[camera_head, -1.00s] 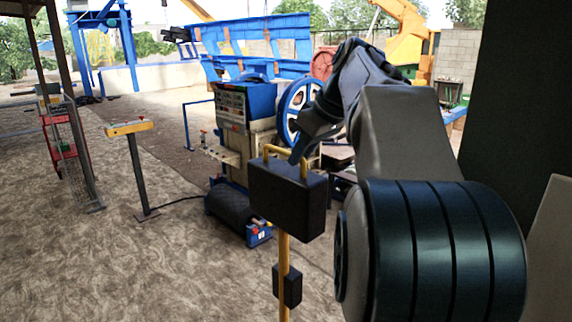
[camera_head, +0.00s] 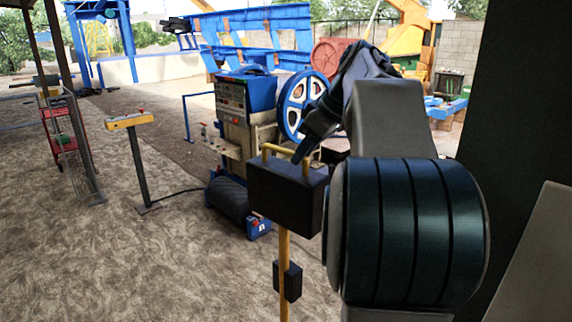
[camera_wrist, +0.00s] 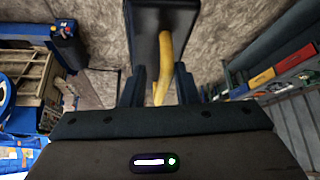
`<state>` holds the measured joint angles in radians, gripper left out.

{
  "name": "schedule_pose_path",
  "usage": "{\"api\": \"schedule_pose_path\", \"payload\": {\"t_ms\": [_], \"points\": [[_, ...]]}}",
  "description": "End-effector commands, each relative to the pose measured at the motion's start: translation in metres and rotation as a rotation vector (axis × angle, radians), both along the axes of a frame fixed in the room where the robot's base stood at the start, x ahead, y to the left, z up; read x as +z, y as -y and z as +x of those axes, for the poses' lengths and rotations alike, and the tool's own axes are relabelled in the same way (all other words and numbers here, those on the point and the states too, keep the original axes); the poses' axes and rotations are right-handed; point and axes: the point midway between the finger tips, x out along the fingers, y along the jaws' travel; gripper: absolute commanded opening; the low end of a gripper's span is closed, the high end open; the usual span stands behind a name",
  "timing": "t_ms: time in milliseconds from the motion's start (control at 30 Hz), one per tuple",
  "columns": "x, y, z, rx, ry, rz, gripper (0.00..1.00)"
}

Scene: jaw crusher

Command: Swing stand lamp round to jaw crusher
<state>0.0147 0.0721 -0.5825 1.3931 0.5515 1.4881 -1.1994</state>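The stand lamp has a black box head (camera_head: 285,198) with a yellow handle on top and a yellow pole with a small black box lower down. It stands upright in the middle foreground; its foot is out of view. My gripper (camera_head: 302,154) is at the handle, and in the wrist view the fingers (camera_wrist: 160,92) lie on either side of the yellow bar. The gripper appears shut on it, though the contact itself is partly hidden. The jaw crusher, with a blue-and-white flywheel (camera_head: 303,103), stands behind the lamp, partly hidden by my arm.
A yellow-topped post (camera_head: 140,165) with a cable is to the left, and a red rack (camera_head: 60,140) farther left. The dirt floor between is open. A dark column (camera_head: 510,110) rises at right.

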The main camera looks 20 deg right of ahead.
Motion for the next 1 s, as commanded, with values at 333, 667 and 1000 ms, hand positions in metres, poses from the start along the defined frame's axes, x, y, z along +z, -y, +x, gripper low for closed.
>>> {"api": "schedule_pose_path", "payload": {"t_ms": [333,667,1000], "points": [[0.0019,0.006,0.0037,0.104,-0.001,-0.003,0.25],[0.0003,0.0072,0.0049,0.15,0.003,-0.001,0.25],[0.0003,0.012,0.009,0.227,-0.001,-0.003,0.25]]}}
